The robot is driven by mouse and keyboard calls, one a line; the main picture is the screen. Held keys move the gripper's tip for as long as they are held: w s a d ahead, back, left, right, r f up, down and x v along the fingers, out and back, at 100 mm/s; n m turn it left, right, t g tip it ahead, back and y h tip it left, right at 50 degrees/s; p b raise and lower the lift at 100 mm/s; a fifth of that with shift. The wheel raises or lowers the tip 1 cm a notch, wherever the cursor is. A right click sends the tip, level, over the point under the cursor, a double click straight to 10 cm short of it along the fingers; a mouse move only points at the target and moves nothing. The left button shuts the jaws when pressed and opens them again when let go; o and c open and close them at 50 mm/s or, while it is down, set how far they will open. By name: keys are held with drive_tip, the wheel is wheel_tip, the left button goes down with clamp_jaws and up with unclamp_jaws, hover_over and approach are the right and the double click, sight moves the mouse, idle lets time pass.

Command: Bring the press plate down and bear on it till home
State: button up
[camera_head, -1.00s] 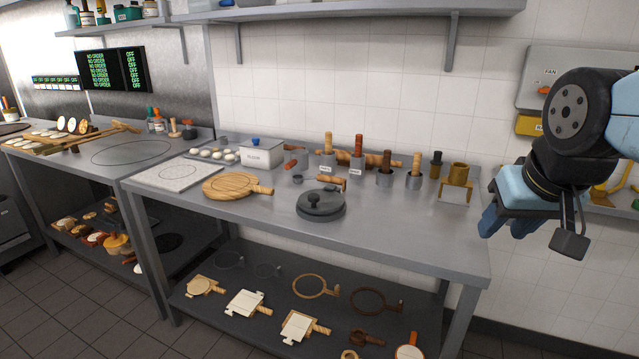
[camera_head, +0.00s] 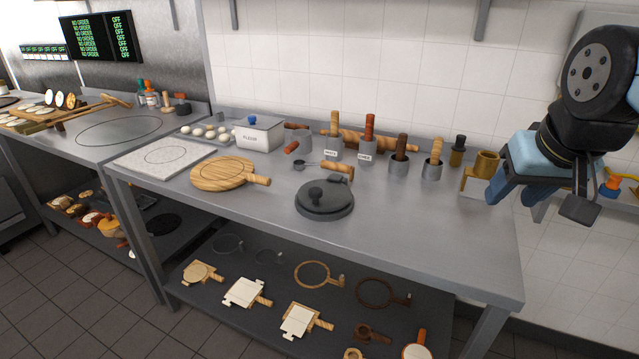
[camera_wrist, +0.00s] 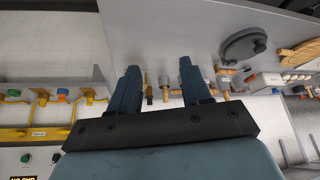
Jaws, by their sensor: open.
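The press plate (camera_head: 324,196) is a dark grey round disc with a knob on top. It sits on a dark round base on the steel table, right of the wooden board. A small wooden handle (camera_head: 337,167) shows just behind it. Whether there is a gap between plate and base is too small to tell. The press also shows in the wrist view (camera_wrist: 245,45), at the upper right. My gripper (camera_head: 540,205) is open and empty, in the air at the right end of the table, well away from the press. Its two blue fingers also show in the wrist view (camera_wrist: 160,78).
The steel table (camera_head: 420,240) is clear in front of and right of the press. Behind it stand metal cups with wooden-handled tools (camera_head: 398,160) and a brass stand (camera_head: 482,172). A wooden board (camera_head: 222,173) and flour box (camera_head: 262,133) lie left. A lower shelf (camera_head: 230,300) holds several tools.

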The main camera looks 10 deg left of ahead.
drive_tip(key=shift+o, duration=0.8)
drive_tip(key=shift+w+a+r, duration=0.1)
drive_tip(key=shift+w+a, duration=0.05)
drive_tip(key=shift+w, duration=0.1)
drive_tip(key=shift+o, duration=0.5)
drive_tip(key=w+a+n, duration=0.1)
drive_tip(key=w+a, duration=0.4)
drive_tip(key=w, duration=0.2)
drive_tip(key=shift+w+r, duration=0.2)
drive_tip(key=shift+r, duration=0.25)
drive_tip(key=n+g+y, duration=0.2)
drive_tip(key=n, duration=0.2)
approach(316, 190)
drive_tip(key=x, duration=0.8)
drive_tip(key=shift+a+f, duration=0.1)
drive_tip(key=shift+f, duration=0.25)
drive_tip(key=shift+c, duration=0.4)
clamp_jaws()
